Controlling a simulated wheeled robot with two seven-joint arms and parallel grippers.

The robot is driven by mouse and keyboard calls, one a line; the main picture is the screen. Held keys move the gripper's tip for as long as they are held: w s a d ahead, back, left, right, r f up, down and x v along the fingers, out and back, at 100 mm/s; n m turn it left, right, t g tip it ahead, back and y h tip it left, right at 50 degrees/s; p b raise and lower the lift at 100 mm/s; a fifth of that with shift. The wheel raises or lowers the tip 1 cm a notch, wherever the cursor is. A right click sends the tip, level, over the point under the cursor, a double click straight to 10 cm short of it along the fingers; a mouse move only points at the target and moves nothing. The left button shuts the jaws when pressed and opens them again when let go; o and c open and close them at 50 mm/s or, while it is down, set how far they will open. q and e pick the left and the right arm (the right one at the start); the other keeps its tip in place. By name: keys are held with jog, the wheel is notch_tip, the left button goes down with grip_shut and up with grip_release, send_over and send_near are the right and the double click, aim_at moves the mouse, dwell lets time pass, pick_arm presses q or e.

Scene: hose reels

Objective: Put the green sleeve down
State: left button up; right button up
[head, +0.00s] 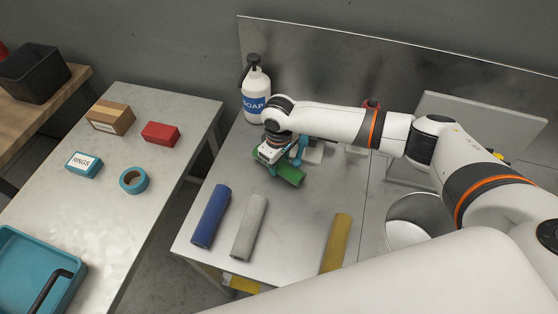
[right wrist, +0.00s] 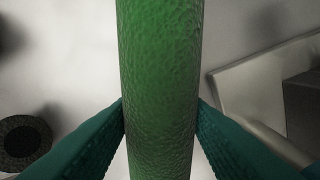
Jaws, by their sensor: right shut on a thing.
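The green sleeve (head: 288,176) is a textured tube at the back of the metal table (head: 294,229), in front of the soap bottle. My right gripper (head: 284,166) is above it in the head view. In the right wrist view the green sleeve (right wrist: 160,80) runs top to bottom through the middle, with a teal finger pressed on each side. My right gripper (right wrist: 160,118) is shut on it. I cannot tell whether the sleeve touches the table. My left gripper is not in view.
A blue sleeve (head: 210,215), a grey sleeve (head: 249,227) and a yellow sleeve (head: 335,242) lie on the metal table's front part. The soap bottle (head: 256,92) stands behind the gripper. A sink basin (head: 408,235) is at right. A side table (head: 115,205) holds boxes and a tape roll.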

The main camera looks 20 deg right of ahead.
jog(key=shift+f, duration=0.15)
jog(key=o, duration=1)
notch_tip(320, 180, up, 11)
jog(key=shift+b, duration=0.95)
jog(key=shift+r, duration=0.7)
